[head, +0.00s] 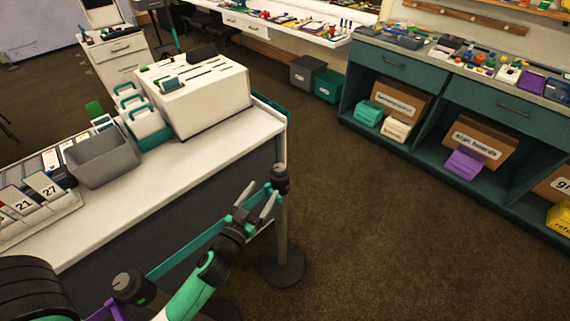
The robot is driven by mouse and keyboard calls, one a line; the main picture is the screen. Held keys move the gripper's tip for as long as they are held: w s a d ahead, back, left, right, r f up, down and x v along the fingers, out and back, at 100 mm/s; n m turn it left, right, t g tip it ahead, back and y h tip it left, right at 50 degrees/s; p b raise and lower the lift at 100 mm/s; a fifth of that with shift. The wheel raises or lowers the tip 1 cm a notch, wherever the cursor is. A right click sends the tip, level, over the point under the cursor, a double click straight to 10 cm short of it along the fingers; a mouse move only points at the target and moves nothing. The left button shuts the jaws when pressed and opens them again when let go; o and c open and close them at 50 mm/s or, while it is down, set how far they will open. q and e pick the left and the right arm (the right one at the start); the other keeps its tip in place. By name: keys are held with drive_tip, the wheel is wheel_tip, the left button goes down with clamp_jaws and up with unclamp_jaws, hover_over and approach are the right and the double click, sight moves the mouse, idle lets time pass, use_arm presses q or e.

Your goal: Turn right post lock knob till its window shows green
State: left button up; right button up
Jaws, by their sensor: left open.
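The right post (283,231) stands upright on a round dark base, with a dark lock knob (279,171) on top. A small red patch, which looks like its window, shows on the head just below the knob. My left gripper (263,194) is open, its two pale fingers pointing up toward the post head from the lower left. Nothing shows between the fingers; whether one touches the post I cannot tell. The left post's knob (123,284) is at the lower left, with a small green patch beside it. My right gripper is not in view.
A teal belt (190,254) runs between the posts, partly behind my left arm. A white counter (205,152) with a slotted white box (203,100) and a grey bin (102,160) stands behind it. Open carpet (400,240) lies to the right, before a teal cabinet (429,158).

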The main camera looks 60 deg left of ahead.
sight(277, 171)
use_arm(q)
drive_tip(key=p+x, duration=0.1)
drive_tip(key=x, duration=1)
drive_tip(key=shift+w, duration=0.25)
drive_tip(key=shift+d, duration=0.1)
